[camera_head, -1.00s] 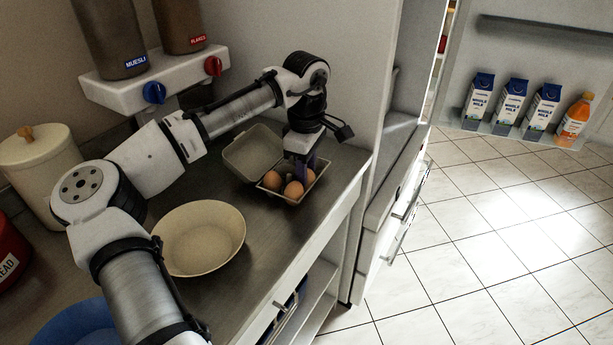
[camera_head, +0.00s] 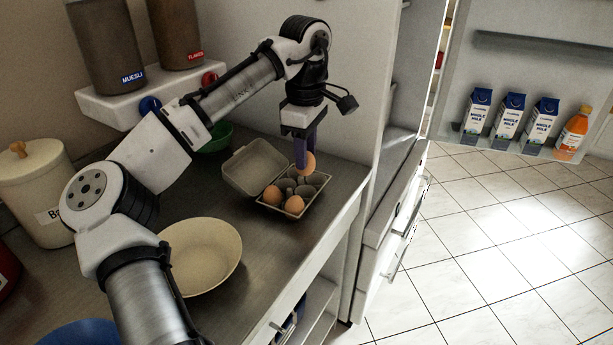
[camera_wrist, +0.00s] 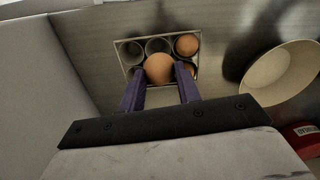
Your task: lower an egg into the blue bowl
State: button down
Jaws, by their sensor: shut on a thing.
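My gripper (camera_head: 304,158) is shut on a brown egg (camera_head: 307,164) and holds it above the open egg carton (camera_head: 262,203). In the wrist view the held egg (camera_wrist: 159,68) sits between the two purple fingers. Two more eggs stay in the carton, one at the left (camera_head: 272,194) and one at the front (camera_head: 294,205). The blue bowl (camera_head: 82,335) shows only in part at the bottom left of the head view, cut off by the frame and partly behind my arm.
A cream bowl (camera_head: 207,262) stands between the carton and the blue bowl. A green bowl (camera_head: 218,137) is at the back, partly behind my arm. A cream canister (camera_head: 35,185) stands left. A tall white side panel (camera_head: 365,70) rises right of the carton.

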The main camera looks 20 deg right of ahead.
notch_tip(320, 180, up, 10)
jog(key=s+a+p, duration=0.1)
jog(key=s+a, duration=0.5)
jog(key=a, duration=0.4)
jog(key=s+a+p, duration=0.1)
jog(key=s+a, duration=0.5)
jog(key=a, duration=0.3)
jog(key=s+a+f+p, duration=0.1)
jog(key=s+a+f, duration=0.1)
jog(key=s+a, duration=0.2)
jog(key=s+a+f, duration=0.3)
jog(key=s+a, duration=0.1)
jog(key=a, duration=0.5)
jog(key=s+a+f+p, duration=0.1)
jog(key=s+a+f, duration=0.2)
jog(key=a, duration=0.4)
jog(key=shift+s+a+p, duration=0.35)
jog(key=shift+s, duration=0.15)
jog(key=shift+f, duration=0.15)
jog(key=shift+f+b, duration=1.1)
jog(key=shift+f, duration=0.9)
jog(key=shift+f+b, duration=1.2)
jog(key=shift+f, duration=0.7)
